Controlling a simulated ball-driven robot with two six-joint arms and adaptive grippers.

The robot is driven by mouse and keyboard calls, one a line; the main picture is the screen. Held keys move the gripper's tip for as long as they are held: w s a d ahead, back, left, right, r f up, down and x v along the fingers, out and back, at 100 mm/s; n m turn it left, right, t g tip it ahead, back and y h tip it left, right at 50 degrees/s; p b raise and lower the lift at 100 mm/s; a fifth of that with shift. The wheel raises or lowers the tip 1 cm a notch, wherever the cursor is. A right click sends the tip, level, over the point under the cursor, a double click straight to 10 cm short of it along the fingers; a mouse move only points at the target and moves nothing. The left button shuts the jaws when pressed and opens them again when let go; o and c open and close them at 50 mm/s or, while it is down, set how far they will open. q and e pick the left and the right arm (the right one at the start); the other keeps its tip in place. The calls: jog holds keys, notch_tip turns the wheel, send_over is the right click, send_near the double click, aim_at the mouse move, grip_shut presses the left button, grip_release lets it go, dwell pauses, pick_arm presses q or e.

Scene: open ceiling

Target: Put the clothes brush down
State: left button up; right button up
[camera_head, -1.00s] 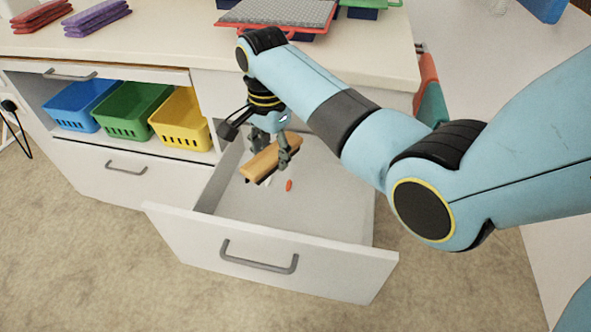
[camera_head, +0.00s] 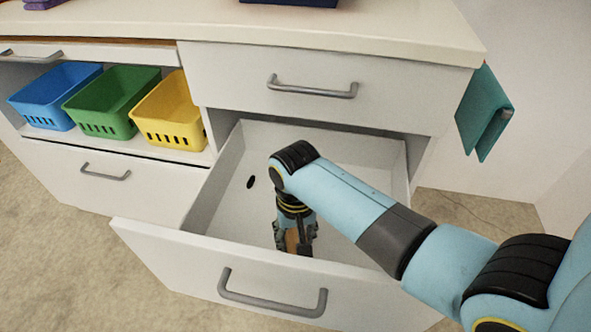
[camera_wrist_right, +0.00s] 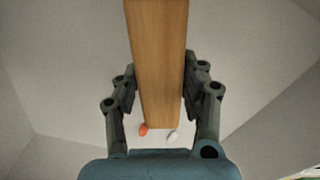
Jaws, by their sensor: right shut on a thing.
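The clothes brush (camera_head: 291,240) has a wooden back and is mostly hidden behind my right arm and gripper in the head view. In the right wrist view its wooden back (camera_wrist_right: 158,60) runs between the two fingers. My right gripper (camera_head: 296,245) is shut on the brush, inside the open drawer (camera_head: 225,200). I cannot tell whether the brush touches the drawer floor. My left gripper is in neither view.
A small black oval (camera_head: 250,182) lies in the drawer. An orange item (camera_wrist_right: 143,129) and a white item (camera_wrist_right: 173,135) show near the brush in the wrist view. Blue, green and yellow baskets (camera_head: 168,112) stand on the shelf to the left. A closed drawer is above.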

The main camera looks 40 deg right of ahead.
aim_at(296, 236)
notch_tip(296, 236, down, 3)
jog(key=shift+r+b, duration=0.2)
jog(key=shift+b, duration=0.2)
jog(key=shift+f, duration=0.1)
jog(key=o, duration=0.9)
jog(key=shift+c, duration=0.2)
jog(key=shift+o, duration=1)
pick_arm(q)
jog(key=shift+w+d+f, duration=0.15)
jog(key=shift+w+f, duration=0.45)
pick_arm(e)
jog(key=shift+o, duration=0.3)
notch_tip(296, 236, up, 12)
jog(key=p, duration=0.4)
jog(key=shift+p, duration=0.4)
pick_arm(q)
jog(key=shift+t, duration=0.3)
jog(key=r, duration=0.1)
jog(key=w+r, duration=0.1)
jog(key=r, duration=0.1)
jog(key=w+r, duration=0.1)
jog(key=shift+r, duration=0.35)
